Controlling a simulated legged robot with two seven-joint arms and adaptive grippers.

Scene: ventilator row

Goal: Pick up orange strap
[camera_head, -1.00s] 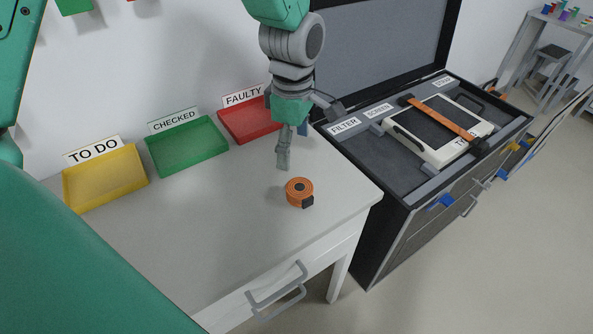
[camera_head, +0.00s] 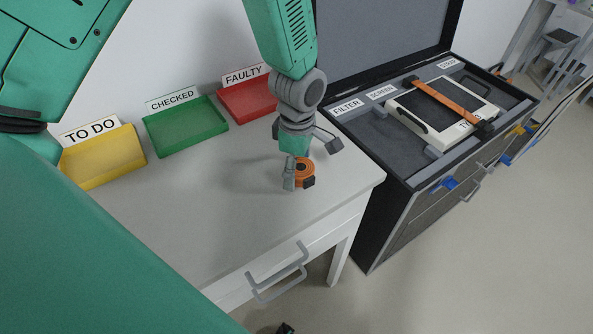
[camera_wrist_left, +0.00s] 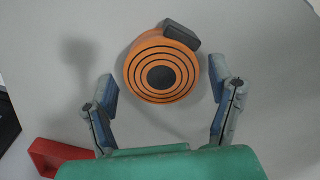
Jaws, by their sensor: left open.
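A coiled orange strap (camera_head: 306,169) with a dark buckle lies on the white table, near its right end. In the left wrist view the coil (camera_wrist_left: 158,78) shows from above as orange and black rings, with the buckle at its upper right. My left gripper (camera_head: 294,181) is low over the table at the strap and partly hides it. In the left wrist view the open fingers (camera_wrist_left: 163,88) stand on either side of the coil, with a visible gap on each side. My right gripper is not seen.
Yellow TO DO (camera_head: 105,160), green CHECKED (camera_head: 187,128) and red FAULTY (camera_head: 247,101) trays stand along the wall. An open black case (camera_head: 375,150) at right holds a device (camera_head: 425,122) with another orange strap (camera_head: 446,102) across it. The table's front left is clear.

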